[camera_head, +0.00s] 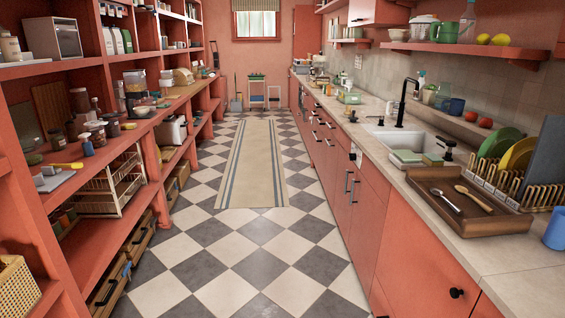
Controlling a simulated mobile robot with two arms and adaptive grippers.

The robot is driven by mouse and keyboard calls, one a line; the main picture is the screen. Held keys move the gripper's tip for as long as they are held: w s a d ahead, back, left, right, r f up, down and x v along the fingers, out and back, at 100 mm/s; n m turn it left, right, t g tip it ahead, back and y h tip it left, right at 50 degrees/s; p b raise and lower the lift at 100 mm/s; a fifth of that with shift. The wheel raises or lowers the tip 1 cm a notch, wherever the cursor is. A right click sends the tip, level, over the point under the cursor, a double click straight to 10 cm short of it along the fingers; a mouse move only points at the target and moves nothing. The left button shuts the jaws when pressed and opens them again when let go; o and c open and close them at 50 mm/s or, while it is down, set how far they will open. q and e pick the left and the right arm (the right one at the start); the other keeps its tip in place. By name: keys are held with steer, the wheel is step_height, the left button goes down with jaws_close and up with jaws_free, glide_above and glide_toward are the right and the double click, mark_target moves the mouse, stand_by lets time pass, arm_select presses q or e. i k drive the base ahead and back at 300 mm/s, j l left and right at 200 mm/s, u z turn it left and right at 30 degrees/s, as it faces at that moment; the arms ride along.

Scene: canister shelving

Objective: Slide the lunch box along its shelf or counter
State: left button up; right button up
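A small box with a green lid or band (349,97) stands on the right counter beyond the sink. It may be the lunch box, but it is too small and far off to be sure. No gripper shows in the head view, and nothing is seen touching this box.
The right counter (511,254) holds a wooden tray (466,212) with two spoons, a dish rack (509,188) with plates, and a sink (410,141) with a black tap (406,100). Crowded red shelves (95,257) line the left. The checkered aisle with a runner (252,165) is clear.

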mark_target(348, 97)
steer(key=i+j+u, duration=0.1)
steer(key=i, duration=4.85)
steer(key=i+z, duration=0.25)
steer(key=i, duration=0.2)
steer(key=i+j+z, duration=0.25)
steer(key=i, duration=0.2)
steer(key=i+j+z, duration=0.2)
steer(key=i, duration=0.2)
steer(key=i+j+z, duration=0.25)
steer(key=i, duration=0.2)
